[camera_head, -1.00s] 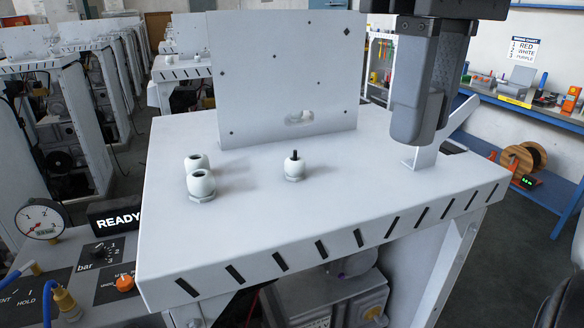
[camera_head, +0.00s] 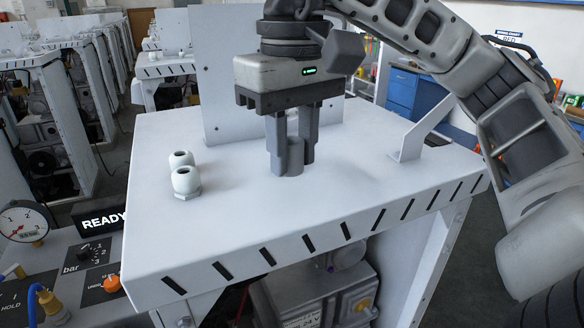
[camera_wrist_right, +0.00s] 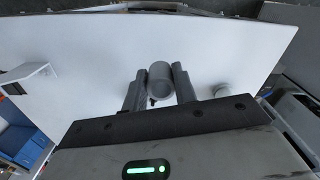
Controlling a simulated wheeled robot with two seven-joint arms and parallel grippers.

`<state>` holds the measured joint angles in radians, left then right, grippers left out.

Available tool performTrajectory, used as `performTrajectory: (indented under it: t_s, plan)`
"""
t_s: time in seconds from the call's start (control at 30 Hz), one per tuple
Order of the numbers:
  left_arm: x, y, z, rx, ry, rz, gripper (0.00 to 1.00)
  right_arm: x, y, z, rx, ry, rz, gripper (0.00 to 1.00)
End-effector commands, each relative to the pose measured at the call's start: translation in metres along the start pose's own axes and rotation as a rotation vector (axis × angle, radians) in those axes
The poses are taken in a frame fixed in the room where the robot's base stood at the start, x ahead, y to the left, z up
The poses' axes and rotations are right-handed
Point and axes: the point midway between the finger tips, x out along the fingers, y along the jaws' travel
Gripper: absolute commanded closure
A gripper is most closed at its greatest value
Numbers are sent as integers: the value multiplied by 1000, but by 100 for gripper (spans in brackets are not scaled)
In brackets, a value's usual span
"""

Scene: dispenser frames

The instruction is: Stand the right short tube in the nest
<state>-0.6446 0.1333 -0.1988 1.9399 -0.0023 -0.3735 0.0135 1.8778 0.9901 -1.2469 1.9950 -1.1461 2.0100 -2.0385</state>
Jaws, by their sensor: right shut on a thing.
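My right gripper (camera_head: 293,165) points straight down over the white deck, its fingers shut on a short grey tube (camera_head: 294,161). The tube is upright between the fingertips, its lower end close to the deck; I cannot tell whether it touches. In the right wrist view the grey tube (camera_wrist_right: 160,80) shows its rounded end between the fingers of my right gripper (camera_wrist_right: 161,88). The white fitting with a black pin, which I take for the nest, is hidden behind the fingers and tube. A small dark bit (camera_wrist_right: 152,102) shows under the tube. My left gripper is out of view.
Two white fittings (camera_head: 186,181) with hexagonal bases stand left of the gripper. An upright white plate (camera_head: 222,90) rises behind it. A white bracket (camera_head: 411,143) stands at the deck's right. The front of the deck (camera_head: 240,225) is clear.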

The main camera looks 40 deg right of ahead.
Motion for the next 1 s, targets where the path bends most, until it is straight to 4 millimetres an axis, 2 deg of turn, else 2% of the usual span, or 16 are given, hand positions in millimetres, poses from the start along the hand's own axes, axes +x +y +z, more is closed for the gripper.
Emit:
performTrajectory:
  t_s: [0.1,0.27,0.73,0.77,0.83,1.0]
  plan:
    - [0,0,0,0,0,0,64,15,0,-2,-2,-7,-1,95]
    - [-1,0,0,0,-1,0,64,30,0,-2,-1,-5,-1,95]
    - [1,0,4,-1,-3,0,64,38,0,-1,0,-2,0,95]
    - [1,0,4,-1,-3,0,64,37,0,-1,0,-2,0,70]
    - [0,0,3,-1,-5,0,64,36,0,-1,0,-1,0,51]
    - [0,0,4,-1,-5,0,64,36,0,-1,0,-2,0,51]
